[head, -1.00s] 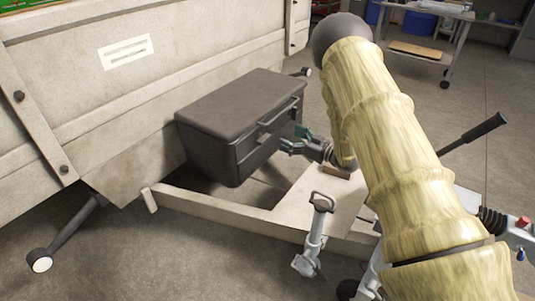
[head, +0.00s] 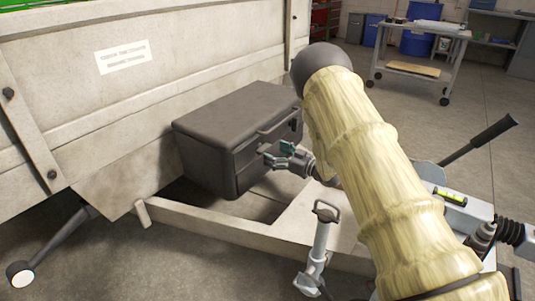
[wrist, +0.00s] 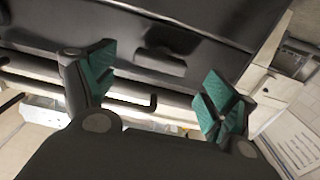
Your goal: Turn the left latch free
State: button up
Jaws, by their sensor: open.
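A dark grey storage box (head: 225,125) with a closed lid sits on the trailer frame (head: 215,224), against the trailer's side. My gripper (head: 279,157) is open and empty at the front face of the box, below the handle bar (head: 278,122). In the wrist view the teal-padded fingers (wrist: 161,92) are spread in front of the dark box front. A small raised dark piece (wrist: 160,62), perhaps a latch, shows between and beyond the fingertips. I cannot tell whether it is the left latch. No finger visibly touches it.
A jack handle (head: 322,214) stands in front of the frame. A lever with a black grip (head: 492,128) rises at the right. A wheeled table (head: 420,55) stands at the back right. The floor between is clear.

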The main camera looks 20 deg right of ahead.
aim_at(267, 150)
jog(key=shift+b+x, duration=0.4)
jog(key=shift+x, duration=1.6)
jog(key=c, duration=1)
